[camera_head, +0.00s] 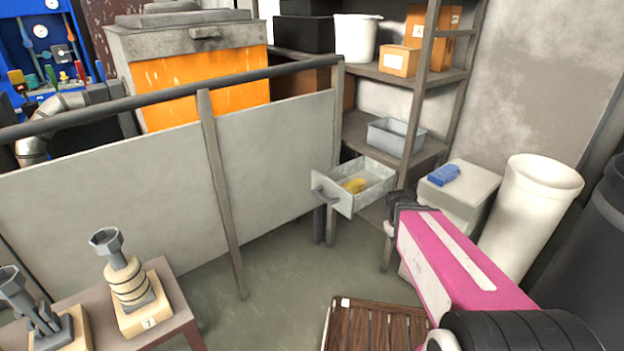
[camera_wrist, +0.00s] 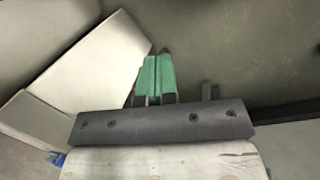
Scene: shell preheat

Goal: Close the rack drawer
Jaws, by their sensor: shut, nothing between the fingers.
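The rack drawer (camera_head: 349,203) is a grey metal box that sticks out of the shelf rack (camera_head: 427,75), so it stands open. Its handle (camera_head: 324,196) is on the front panel, facing left, and a yellow item (camera_head: 355,185) lies inside. My gripper (camera_head: 396,203) is dark and is just right of the drawer, near the rack post; I cannot tell whether it touches either. In the wrist view my gripper (camera_wrist: 157,76) has its green fingers together with nothing between them. The drawer cannot be made out in the wrist view.
A grey partition with a dark rail (camera_head: 270,150) stands left of the drawer. A pale box (camera_head: 475,190) with a blue item (camera_head: 443,175) and a white bin (camera_head: 532,210) stand at right. A wooden pallet (camera_head: 372,328) lies on the floor. Open floor (camera_head: 285,275) lies before the drawer.

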